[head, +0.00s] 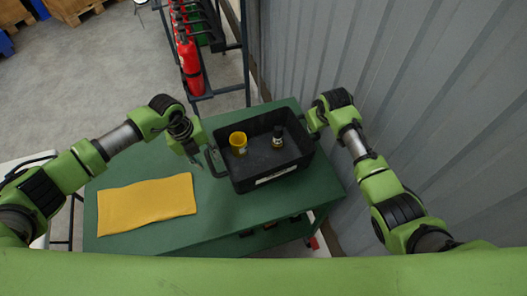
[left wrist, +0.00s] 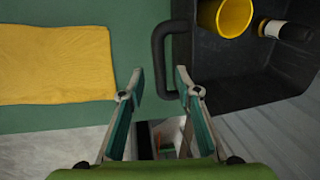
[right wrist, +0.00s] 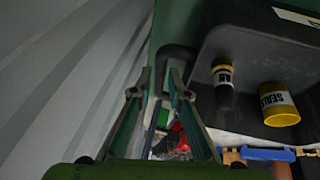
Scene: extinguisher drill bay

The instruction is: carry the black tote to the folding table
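The black tote (head: 262,166) stands on a green-topped table (head: 225,215), with a loop handle at each end. It holds a yellow container (head: 238,141) and a dark, light-banded bottle (head: 277,139). My left gripper (head: 194,160) is open beside the tote's left handle (left wrist: 157,60); the handle's lower end shows between and just past the fingertips. My right gripper (right wrist: 158,78) is at the right handle (right wrist: 172,50), its fingers drawn in to about the handle's width and seemingly closed on it. In the head view its fingers are mostly hidden. No folding table can be clearly identified.
A yellow cloth (head: 147,204) lies on the table left of the tote. A rack with red extinguishers (head: 189,60) stands behind. A corrugated grey wall (head: 400,80) is close on the right. A pale surface (head: 22,165) shows at the far left. Open floor (head: 80,90) lies at back left.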

